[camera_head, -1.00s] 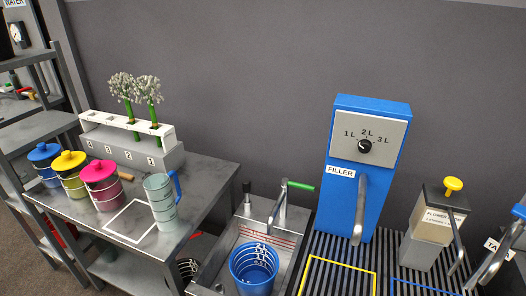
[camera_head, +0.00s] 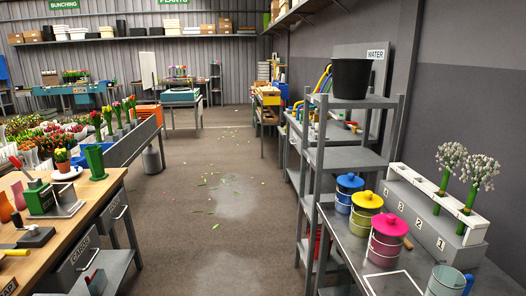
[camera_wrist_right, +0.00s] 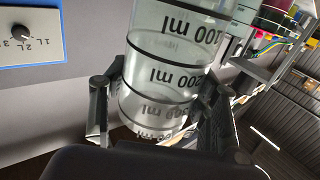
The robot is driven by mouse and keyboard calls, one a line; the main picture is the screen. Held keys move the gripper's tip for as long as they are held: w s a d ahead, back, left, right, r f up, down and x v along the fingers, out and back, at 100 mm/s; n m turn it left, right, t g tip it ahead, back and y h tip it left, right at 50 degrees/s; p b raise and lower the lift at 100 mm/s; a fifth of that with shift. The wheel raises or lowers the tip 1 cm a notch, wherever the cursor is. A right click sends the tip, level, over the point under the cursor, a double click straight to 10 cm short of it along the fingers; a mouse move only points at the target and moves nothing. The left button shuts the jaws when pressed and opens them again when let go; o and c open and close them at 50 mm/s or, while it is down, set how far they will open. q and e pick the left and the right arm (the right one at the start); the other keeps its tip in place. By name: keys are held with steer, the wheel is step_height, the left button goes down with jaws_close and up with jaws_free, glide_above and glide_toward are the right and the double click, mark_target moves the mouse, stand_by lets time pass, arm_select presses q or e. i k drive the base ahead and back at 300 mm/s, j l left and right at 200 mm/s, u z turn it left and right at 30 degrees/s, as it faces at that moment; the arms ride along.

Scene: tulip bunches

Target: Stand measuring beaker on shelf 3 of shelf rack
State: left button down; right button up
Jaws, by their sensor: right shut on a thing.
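The measuring beaker (camera_wrist_right: 178,75) is clear with black bands and ml marks. It shows in the right wrist view, where my right gripper (camera_wrist_right: 160,105) is shut on it with one finger on each side. The beaker's marks read upside down in that picture. The grey shelf rack (camera_head: 347,158) stands right of centre in the head view, with several levels. A black bucket (camera_head: 351,78) stands on its top level. The level below looks bare; I cannot read any shelf numbers. Neither gripper shows in the head view.
A grey table (camera_head: 404,254) in front of the rack holds blue, yellow and magenta lidded pots (camera_head: 387,240), a numbered flower stand (camera_head: 430,215) and a blue-handled jug (camera_head: 447,281). A wooden bench (camera_head: 75,225) stands at left.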

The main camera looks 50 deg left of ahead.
mark_target(341, 158)
steer(key=i+j+u, duration=0.25)
steer(key=u, duration=0.15)
steer(key=i+j+u, duration=0.2)
steer(key=u, duration=0.15)
steer(key=i+u, duration=0.65)
steer(key=u, duration=0.15)
